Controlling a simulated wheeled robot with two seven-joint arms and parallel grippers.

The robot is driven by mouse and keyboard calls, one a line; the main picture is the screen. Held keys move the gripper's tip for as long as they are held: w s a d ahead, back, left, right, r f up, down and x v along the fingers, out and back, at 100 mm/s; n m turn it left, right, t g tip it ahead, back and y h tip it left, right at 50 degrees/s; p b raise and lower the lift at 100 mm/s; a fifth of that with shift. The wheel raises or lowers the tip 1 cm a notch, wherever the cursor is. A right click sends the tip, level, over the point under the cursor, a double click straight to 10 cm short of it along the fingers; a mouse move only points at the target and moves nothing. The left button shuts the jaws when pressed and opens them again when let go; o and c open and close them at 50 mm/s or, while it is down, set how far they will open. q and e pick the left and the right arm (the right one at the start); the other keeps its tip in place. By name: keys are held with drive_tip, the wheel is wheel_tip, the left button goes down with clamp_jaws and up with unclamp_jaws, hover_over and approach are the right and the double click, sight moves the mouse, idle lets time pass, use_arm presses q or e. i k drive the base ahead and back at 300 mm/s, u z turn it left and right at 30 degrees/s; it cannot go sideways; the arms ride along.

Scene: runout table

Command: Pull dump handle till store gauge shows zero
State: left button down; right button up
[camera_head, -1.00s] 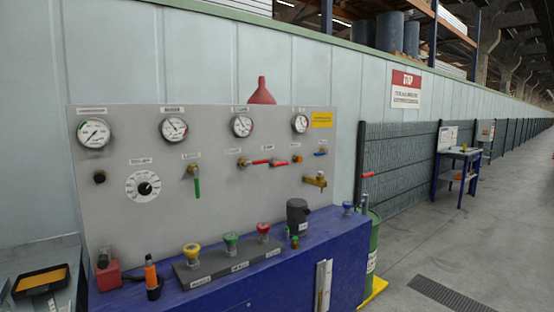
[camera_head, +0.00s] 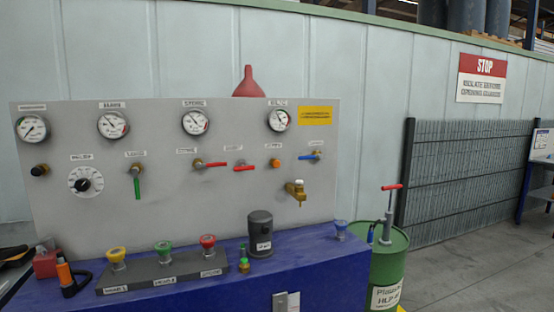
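A grey panel (camera_head: 90,210) stands upright at the back of the blue bench. It carries a row of round white gauges: far left (camera_head: 32,128), second (camera_head: 112,125), third (camera_head: 195,122) and right (camera_head: 279,119). Their labels are too blurred to read, so I cannot tell which is the store gauge. Below are a green handle (camera_head: 138,188) hanging down, a red lever (camera_head: 214,164) lying level, another red lever (camera_head: 244,168) and a blue lever (camera_head: 311,157). I cannot tell which is the dump handle. Neither gripper is in view.
The blue bench (camera_head: 210,292) holds a grey block (camera_head: 150,275) with yellow, green and red knobs, and a dark cylinder (camera_head: 260,235). A green drum (camera_head: 388,265) with a red-handled pump (camera_head: 391,205) stands at its right end. Open floor (camera_head: 470,270) lies right of the drum.

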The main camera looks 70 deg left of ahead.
sight(241, 168)
drive_tip(key=u, duration=0.3)
drive_tip(key=i, duration=1.55)
drive_tip(key=u, duration=1.7)
drive_tip(key=i, duration=1)
drive_tip(key=u, duration=1)
